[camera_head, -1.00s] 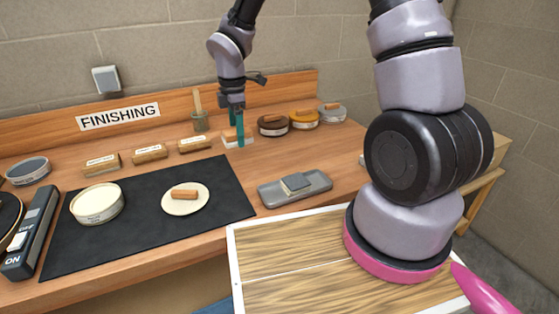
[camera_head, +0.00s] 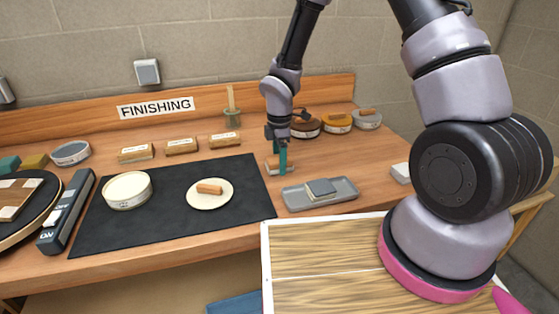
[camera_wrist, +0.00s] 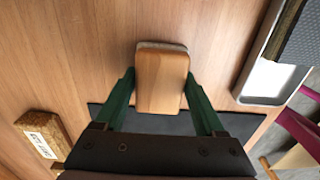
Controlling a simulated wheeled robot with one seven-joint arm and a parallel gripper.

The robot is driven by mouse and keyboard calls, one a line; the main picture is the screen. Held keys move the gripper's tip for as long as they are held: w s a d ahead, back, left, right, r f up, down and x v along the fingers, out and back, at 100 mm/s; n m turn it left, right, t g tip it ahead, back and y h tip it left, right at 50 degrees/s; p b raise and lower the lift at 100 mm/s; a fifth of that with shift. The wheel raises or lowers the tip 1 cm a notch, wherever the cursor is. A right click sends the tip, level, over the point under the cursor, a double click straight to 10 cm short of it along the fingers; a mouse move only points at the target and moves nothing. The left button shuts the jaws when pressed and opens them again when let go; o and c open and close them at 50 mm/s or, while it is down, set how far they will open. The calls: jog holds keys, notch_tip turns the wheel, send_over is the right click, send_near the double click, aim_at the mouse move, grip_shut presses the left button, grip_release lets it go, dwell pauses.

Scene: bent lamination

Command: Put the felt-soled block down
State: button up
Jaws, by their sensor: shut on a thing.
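My gripper (camera_head: 283,157) has green fingers and is shut on a wooden block with a pale felt-like sole (camera_head: 272,164). The block also shows between the fingers in the wrist view (camera_wrist: 162,80), with its pale layer at the far edge. The gripper points down near the mat's right rear corner, just behind the grey tray (camera_head: 345,198). The block is low over the wooden bench (camera_head: 380,174); I cannot tell whether it touches.
A black mat (camera_head: 110,228) holds a cream tin (camera_head: 128,190) and a pale disc (camera_head: 205,204) with a small wooden piece. Several labelled blocks (camera_head: 181,146) line the back. A grey pad (camera_head: 321,187) lies in the tray.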

jog(key=o, duration=1.2)
jog(key=shift+f, duration=0.1)
jog(key=shift+c, duration=0.2)
